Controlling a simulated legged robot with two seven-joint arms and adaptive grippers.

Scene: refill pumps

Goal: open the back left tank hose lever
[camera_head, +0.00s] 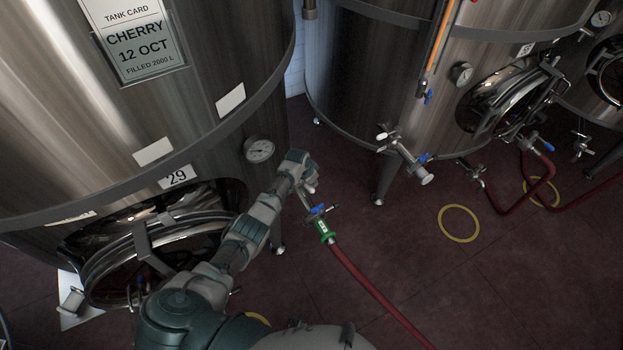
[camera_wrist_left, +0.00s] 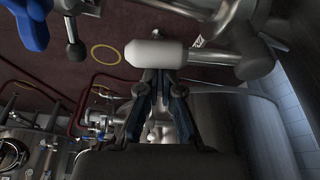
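A blue hose lever (camera_head: 318,209) sits on the valve above a green coupling (camera_head: 325,231) with a red hose (camera_head: 365,278), beside the left tank 29 (camera_head: 225,65). A blue lever also shows at the upper left of the left wrist view (camera_wrist_left: 28,24). My left gripper (camera_head: 304,176) is just above and left of the hose lever in the head view. In the left wrist view its fingers (camera_wrist_left: 159,82) have a narrow gap and hold nothing visible. A white handle (camera_wrist_left: 155,53) lies just beyond the fingertips; contact is unclear. My right gripper is out of view.
A gauge (camera_head: 259,150) and a round hatch (camera_head: 150,255) are on the left tank. Another tank (camera_head: 365,75) with a white-handled valve (camera_head: 390,142) stands at the back right. Yellow rings (camera_head: 459,223) mark the dark red floor, which is open right of the hose.

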